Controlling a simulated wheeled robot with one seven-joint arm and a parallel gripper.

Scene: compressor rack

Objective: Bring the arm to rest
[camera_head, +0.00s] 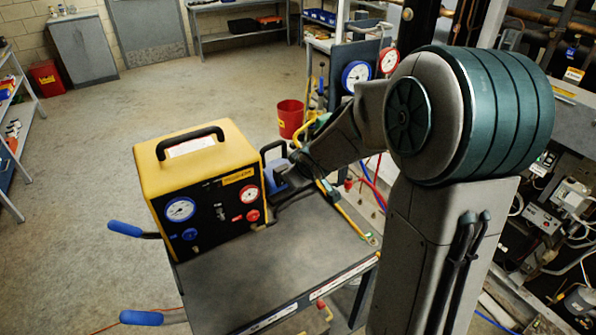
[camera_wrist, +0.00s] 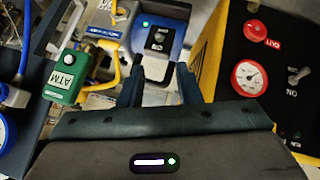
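My arm reaches from the right of the head view down to my gripper (camera_head: 285,182), which is low beside the right side of the yellow machine (camera_head: 205,160). In the wrist view my gripper (camera_wrist: 157,75) has its two dark fingers apart, with nothing clearly held between them. A blue device (camera_wrist: 170,32) with a black switch and a lit green light lies just beyond the fingertips. In the head view it is partly hidden by my gripper.
The yellow machine stands on a grey cart top (camera_head: 260,265) with blue-gripped handles (camera_head: 142,318). A green ATM box (camera_wrist: 72,75) is left of the fingers. Yellow and blue hoses, gauges (camera_head: 356,75) and a red bin (camera_head: 291,118) are close behind. Floor at left is clear.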

